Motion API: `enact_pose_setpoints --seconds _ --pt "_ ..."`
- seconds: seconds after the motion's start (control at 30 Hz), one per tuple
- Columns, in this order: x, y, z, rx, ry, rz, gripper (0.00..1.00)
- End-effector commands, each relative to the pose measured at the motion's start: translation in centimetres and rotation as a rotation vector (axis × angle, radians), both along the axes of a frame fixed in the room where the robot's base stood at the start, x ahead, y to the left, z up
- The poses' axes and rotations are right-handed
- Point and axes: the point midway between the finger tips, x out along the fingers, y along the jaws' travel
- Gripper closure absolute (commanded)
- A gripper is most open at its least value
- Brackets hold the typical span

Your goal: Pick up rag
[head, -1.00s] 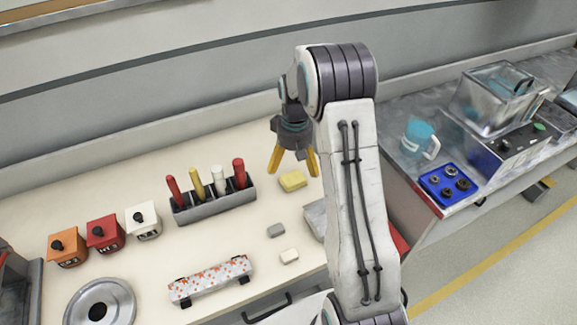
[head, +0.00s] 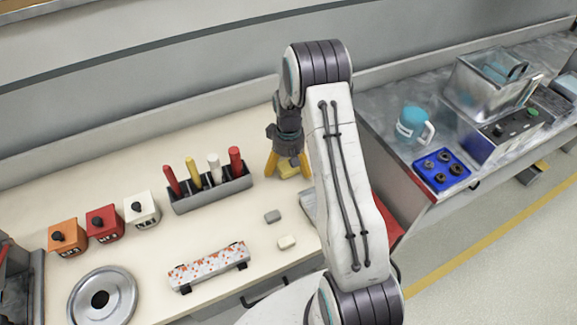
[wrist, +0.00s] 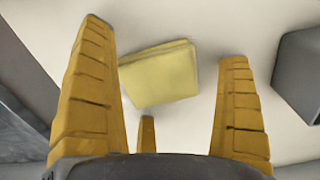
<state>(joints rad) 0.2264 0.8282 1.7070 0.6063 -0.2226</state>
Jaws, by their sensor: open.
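The rag is a yellow folded block (head: 288,167) on the cream worktop, partly hidden behind my gripper's fingers in the head view. In the wrist view the rag (wrist: 158,73) lies between my spread fingers, slightly tilted and nearer the left finger. My gripper (head: 287,172) is pointed down at the rag with its yellow fingers apart. In the wrist view my gripper (wrist: 165,95) is open and nothing is held. I cannot tell whether a finger touches the rag.
A grey rack (head: 212,193) with coloured handles stands left of my gripper. A patterned roll (head: 208,266) lies at the front. A blue tray (head: 441,170) sits on the right counter.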

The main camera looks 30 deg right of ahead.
Motion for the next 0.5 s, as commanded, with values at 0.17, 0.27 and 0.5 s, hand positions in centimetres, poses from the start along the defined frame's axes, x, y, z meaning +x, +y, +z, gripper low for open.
enact_pose_setpoints --seconds 0.17,0.27,0.5 --pt "-0.01 0.0 -0.01 0.0 0.0 0.0 0.06" --pt "0.0 0.0 0.0 0.0 0.0 0.0 0.15" --pt "0.0 0.0 0.02 0.0 0.0 0.0 0.36"
